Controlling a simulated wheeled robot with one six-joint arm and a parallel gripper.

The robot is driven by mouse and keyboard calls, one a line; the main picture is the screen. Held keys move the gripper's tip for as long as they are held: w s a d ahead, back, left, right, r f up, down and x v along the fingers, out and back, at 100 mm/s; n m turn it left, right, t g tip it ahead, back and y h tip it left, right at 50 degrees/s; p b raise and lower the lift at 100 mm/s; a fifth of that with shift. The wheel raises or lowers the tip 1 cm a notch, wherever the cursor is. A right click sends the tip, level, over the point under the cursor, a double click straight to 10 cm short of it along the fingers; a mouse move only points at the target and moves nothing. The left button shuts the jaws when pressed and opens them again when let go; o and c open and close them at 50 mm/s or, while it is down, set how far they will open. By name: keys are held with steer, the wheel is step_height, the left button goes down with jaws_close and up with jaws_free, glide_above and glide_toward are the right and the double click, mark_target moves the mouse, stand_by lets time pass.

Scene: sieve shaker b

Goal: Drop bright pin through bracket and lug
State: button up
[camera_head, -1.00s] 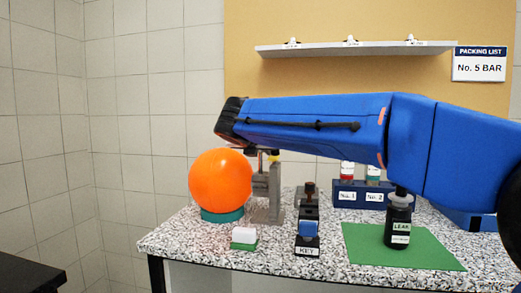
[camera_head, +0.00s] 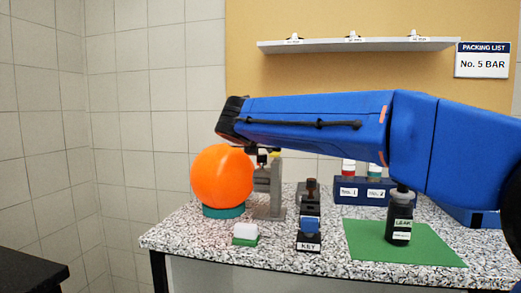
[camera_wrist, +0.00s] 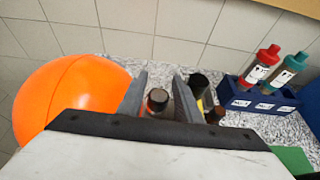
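My gripper (camera_wrist: 160,88) points down at the back left of the bench, its two grey fingers apart. A round, dark-topped part (camera_wrist: 157,98) shows between the fingers, with a gap on either side; I cannot tell if it is the pin. In the head view a grey upright stand (camera_head: 275,195), likely the bracket, is behind and right of the orange ball. A small yellow bit (camera_head: 276,154) shows at its top, just under my arm. I cannot make out the lug.
The orange ball (camera_head: 221,176) sits on a teal ring close left of the stand. A KEY block (camera_head: 308,247), a white-and-green block (camera_head: 245,233), a dark bottle (camera_head: 399,222) on a green mat (camera_head: 365,250), and a blue numbered rack (camera_head: 361,192) stand around.

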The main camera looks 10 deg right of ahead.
steer(key=v, duration=1.7)
steer(key=shift+r, duration=0.15)
steer(key=shift+s, duration=0.15)
